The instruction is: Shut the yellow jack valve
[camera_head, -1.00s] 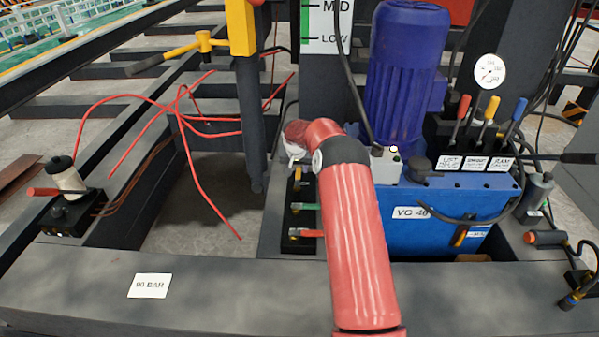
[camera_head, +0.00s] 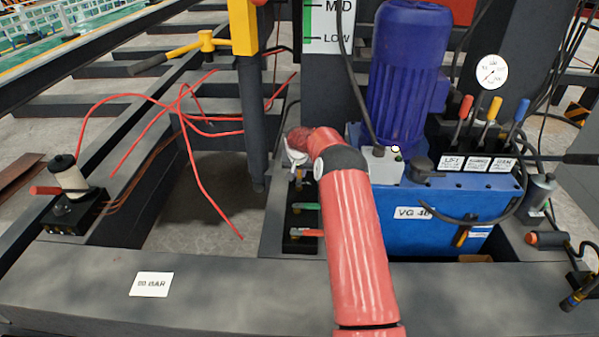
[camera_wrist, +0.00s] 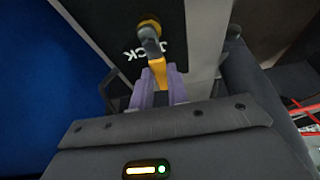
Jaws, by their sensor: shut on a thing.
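The yellow jack valve handle (camera_wrist: 158,70) shows in the wrist view between the two purple-grey fingers of my gripper (camera_wrist: 160,82), which are shut on it. In the head view, my gripper (camera_head: 296,157) is at the top of the dark valve block (camera_head: 298,245), largely hidden by my red arm. The yellow handle is mostly hidden there.
A green handle (camera_head: 305,206) and a red-orange handle (camera_head: 306,232) sit below on the same block. The blue tank (camera_head: 455,205) and blue motor (camera_head: 405,75) stand close on the right. A dark post (camera_head: 251,125) and loose red hoses (camera_head: 195,150) are on the left.

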